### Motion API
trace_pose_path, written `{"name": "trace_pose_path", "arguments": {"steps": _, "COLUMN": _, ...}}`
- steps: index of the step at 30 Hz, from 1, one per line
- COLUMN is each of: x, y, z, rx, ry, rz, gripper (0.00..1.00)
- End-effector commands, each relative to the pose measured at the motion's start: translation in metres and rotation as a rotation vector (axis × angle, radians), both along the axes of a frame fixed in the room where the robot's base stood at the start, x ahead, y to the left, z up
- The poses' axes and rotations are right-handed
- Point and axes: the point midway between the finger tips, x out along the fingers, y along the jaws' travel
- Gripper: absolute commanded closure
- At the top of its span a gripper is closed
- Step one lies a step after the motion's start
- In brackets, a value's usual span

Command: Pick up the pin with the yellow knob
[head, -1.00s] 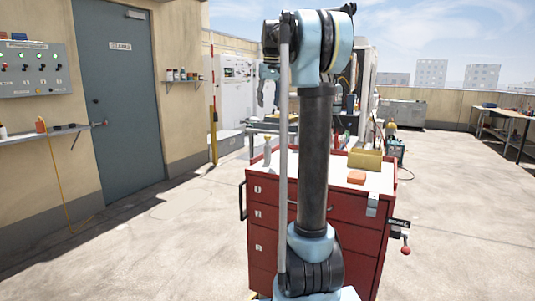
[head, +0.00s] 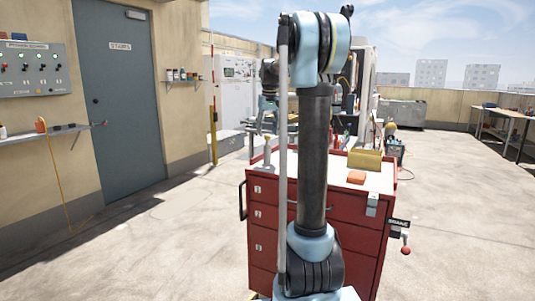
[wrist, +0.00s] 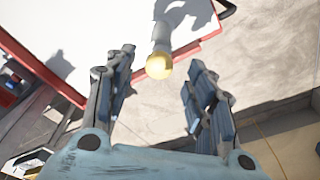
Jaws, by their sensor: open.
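The pin with the yellow knob (head: 267,148) stands upright at the left part of the top of the red tool cabinet (head: 328,217). My gripper (head: 267,129) is just above the pin in the head view. In the wrist view my gripper (wrist: 162,60) is open and empty, with the knob appearing between its fingertips, a little nearer the left finger. The depth left between fingers and knob is hard to tell.
A red-knobbed lever (head: 405,250) sticks out at the cabinet's right side. Open floor (head: 170,245) lies to the left.

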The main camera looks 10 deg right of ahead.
Motion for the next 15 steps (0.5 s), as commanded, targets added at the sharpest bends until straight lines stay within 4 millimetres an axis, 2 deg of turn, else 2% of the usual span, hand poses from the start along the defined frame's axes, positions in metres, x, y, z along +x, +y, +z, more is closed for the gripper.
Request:
{"name": "trace_pose_path", "arguments": {"steps": 3, "x": 0.003, "y": -0.001, "z": -0.018, "rx": 0.000, "ry": 0.000, "rz": 0.000, "gripper": 0.50}}
{"name": "trace_pose_path", "arguments": {"steps": 7, "x": 0.005, "y": 0.000, "z": -0.031, "rx": 0.000, "ry": 0.000, "rz": 0.000, "gripper": 0.50}}
{"name": "trace_pose_path", "arguments": {"steps": 15, "x": 0.006, "y": 0.000, "z": -0.037, "rx": 0.000, "ry": 0.000, "rz": 0.000, "gripper": 0.50}}
